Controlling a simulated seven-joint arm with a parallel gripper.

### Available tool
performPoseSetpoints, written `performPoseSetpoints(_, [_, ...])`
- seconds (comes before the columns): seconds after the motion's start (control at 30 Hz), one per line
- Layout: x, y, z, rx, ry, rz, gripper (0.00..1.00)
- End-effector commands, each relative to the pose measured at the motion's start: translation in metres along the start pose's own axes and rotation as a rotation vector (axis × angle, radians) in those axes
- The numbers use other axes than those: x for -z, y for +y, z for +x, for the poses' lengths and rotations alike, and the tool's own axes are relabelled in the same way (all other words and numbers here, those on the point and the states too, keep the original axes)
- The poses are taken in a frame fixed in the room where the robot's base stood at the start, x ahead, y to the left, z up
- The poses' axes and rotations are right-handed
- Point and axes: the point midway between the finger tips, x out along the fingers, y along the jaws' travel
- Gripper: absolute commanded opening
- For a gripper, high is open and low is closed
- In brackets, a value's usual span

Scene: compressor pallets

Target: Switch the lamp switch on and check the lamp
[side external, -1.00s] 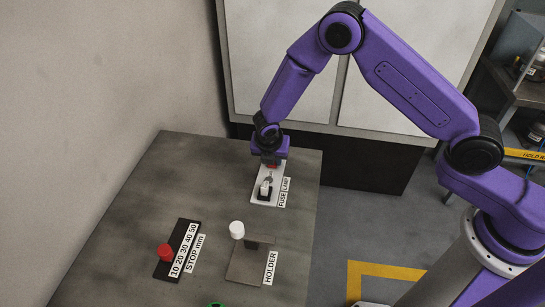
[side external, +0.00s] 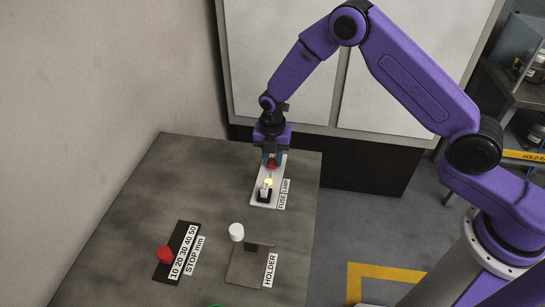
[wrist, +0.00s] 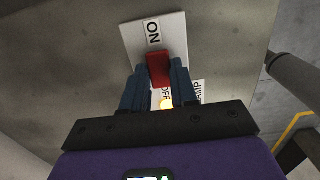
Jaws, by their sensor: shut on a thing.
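The lamp switch has a red handle (side external: 272,165), also in the wrist view (wrist: 158,70), between the blue fingers of my gripper (wrist: 161,74). My gripper (side external: 272,161) is shut on this handle at the far end of the white panel (side external: 256,200). In the wrist view the handle is at the ON-label side, with the OFF label partly hidden by a finger. The lamp (side external: 268,182) glows yellow just in front of the switch; its glow also shows in the wrist view (wrist: 166,104). FUSE and LAMP labels (side external: 284,194) lie beside the panel.
A black scale strip (side external: 188,233) marked STOP mm carries a red knob (side external: 165,254). A white round knob (side external: 236,232) stands beside the HOLDER plate (side external: 243,272). A green thing is cut off at the bottom edge. The table's left side is clear.

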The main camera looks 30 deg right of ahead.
Motion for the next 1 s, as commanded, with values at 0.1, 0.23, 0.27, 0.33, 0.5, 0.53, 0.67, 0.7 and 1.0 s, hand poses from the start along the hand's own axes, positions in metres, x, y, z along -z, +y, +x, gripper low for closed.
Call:
performPoseSetpoints(0.1, [-0.0019,-0.0030,0.0010,0.006,0.037,0.005,0.00])
performPoseSetpoints(0.23, [-0.0019,-0.0027,0.0008,0.003,0.055,0.003,0.00])
performPoseSetpoints(0.27, [-0.0018,-0.0026,0.0008,0.003,0.056,0.003,0.00])
performPoseSetpoints(0.33, [-0.0018,-0.0026,0.0008,0.003,0.057,0.003,0.00])
performPoseSetpoints(0.5, [-0.0019,-0.0025,0.0006,0.003,0.056,0.003,0.00])
performPoseSetpoints(0.53, [-0.0019,-0.0024,0.0006,0.003,0.056,0.003,0.00])
performPoseSetpoints(0.67, [-0.0020,-0.0019,0.0005,0.001,0.055,0.002,0.53])
performPoseSetpoints(0.7, [-0.0019,-0.0016,0.0004,0.000,0.054,0.002,0.53])
performPoseSetpoints(1.0, [-0.0020,-0.0001,-0.0045,-0.003,0.052,0.000,0.53])
